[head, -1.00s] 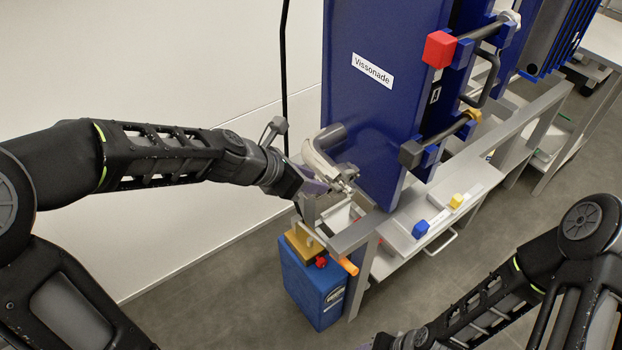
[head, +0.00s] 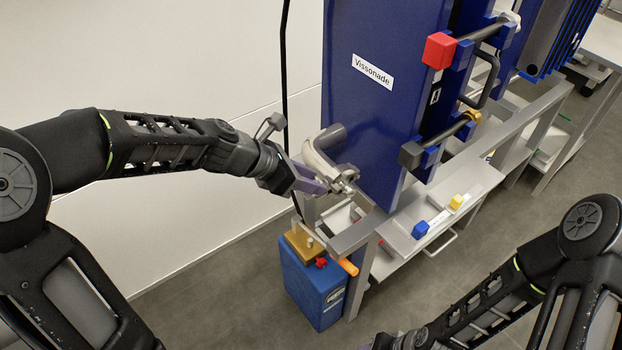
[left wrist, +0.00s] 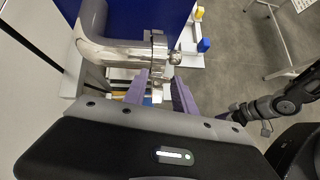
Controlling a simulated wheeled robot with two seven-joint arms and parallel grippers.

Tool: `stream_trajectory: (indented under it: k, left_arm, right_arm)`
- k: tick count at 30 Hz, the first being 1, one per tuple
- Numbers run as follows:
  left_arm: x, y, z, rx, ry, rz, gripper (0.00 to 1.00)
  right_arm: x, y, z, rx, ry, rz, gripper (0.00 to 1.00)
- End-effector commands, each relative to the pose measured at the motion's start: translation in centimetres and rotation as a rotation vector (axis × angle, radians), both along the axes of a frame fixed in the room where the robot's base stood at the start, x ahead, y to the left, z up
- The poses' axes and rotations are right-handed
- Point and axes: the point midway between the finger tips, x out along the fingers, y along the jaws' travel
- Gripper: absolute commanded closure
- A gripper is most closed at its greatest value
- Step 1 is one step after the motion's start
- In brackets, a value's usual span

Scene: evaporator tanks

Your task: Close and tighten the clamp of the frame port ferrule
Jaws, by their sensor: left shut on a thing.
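The frame port ferrule is at the end of the shiny bent metal pipe (head: 318,160), low on the blue tank's near side. The metal clamp (head: 346,186) sits around the pipe end; it also shows in the left wrist view (left wrist: 159,46), with a bolt and nut sticking out to the right. My left gripper (head: 327,184) is at the clamp, its purple fingers shut on a part of it. In the left wrist view the left fingers (left wrist: 163,88) reach just below the ring. The exact grip is partly hidden.
The blue tank (head: 365,120) stands on a grey frame bench (head: 440,205) with blue and yellow cubes. A blue canister (head: 312,290) stands below the pipe. A black cable (head: 284,70) hangs by the wall. Floor at the lower middle is free.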

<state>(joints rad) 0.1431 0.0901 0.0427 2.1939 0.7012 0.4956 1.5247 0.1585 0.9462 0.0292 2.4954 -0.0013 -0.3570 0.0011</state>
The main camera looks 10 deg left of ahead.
Motion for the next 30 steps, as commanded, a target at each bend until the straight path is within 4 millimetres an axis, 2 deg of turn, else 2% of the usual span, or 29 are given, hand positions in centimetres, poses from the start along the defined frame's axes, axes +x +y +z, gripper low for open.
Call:
stream_trajectory:
  k: [18, 30]
  left_arm:
    - [0.9, 0.5, 0.3, -0.013, 0.012, -0.504, 1.00]
    - [1.2, 0.5, 0.1, -0.016, 0.013, -0.655, 1.00]
  right_arm:
    - [-0.1, 0.0, 4.2, 0.000, 0.003, 0.001, 0.48]
    - [-0.2, 0.0, 5.3, -0.001, 0.006, 0.000, 0.48]
